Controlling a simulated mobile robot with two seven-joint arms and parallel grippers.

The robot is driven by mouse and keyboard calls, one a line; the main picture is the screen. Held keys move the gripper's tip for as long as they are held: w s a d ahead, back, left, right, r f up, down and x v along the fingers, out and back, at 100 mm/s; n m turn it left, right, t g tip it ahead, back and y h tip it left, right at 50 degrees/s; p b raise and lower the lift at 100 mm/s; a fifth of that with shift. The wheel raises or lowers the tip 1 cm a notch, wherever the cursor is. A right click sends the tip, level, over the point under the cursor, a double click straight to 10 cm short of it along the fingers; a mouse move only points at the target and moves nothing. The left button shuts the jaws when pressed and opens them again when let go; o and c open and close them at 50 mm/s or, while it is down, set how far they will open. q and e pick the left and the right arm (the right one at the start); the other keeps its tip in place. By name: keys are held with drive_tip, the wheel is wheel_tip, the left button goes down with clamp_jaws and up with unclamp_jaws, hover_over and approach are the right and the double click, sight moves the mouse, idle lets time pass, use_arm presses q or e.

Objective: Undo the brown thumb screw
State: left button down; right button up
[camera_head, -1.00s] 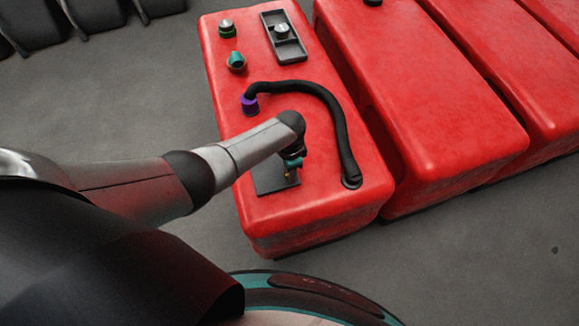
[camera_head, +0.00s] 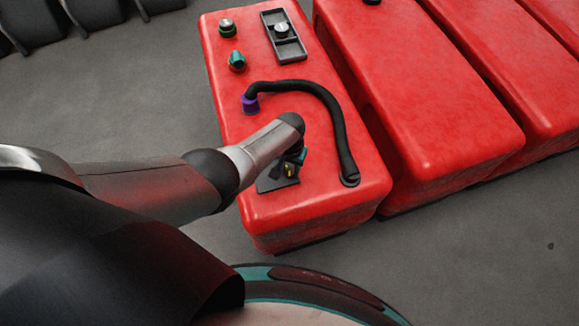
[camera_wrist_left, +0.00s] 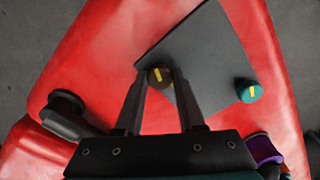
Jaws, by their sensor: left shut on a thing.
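The brown thumb screw (camera_wrist_left: 160,74) has a yellow mark on its head and sits at the edge of a dark grey plate (camera_wrist_left: 199,55) in the left wrist view. My left gripper (camera_wrist_left: 159,84) is shut on it, with one finger on each side of the head. A teal thumb screw (camera_wrist_left: 248,91), also with a yellow mark, sits at another corner of the plate. In the head view my left gripper (camera_head: 289,174) reaches down over the plate (camera_head: 268,186) and hides most of it. My right gripper is in neither view.
The plate lies on a red tank (camera_head: 310,215). A black hose (camera_head: 337,115) with a purple collar (camera_head: 250,104) arches close beside my left wrist. A teal knob (camera_head: 237,61), a dark green cap (camera_head: 227,28) and a black tray (camera_head: 284,37) are farther back. More red tanks stand right.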

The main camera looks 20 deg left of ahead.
use_arm(q)
drive_tip(key=shift+s+f+n, duration=0.2)
drive_tip(key=shift+s+n, duration=0.15)
drive_tip(key=shift+n, duration=0.35)
drive_tip(key=c, duration=0.9)
unclamp_jaws()
drive_tip(key=o, duration=0.4)
drive_tip(key=shift+w, duration=0.2)
drive_tip(key=shift+r, duration=0.1)
drive_tip(key=shift+w, duration=0.1)
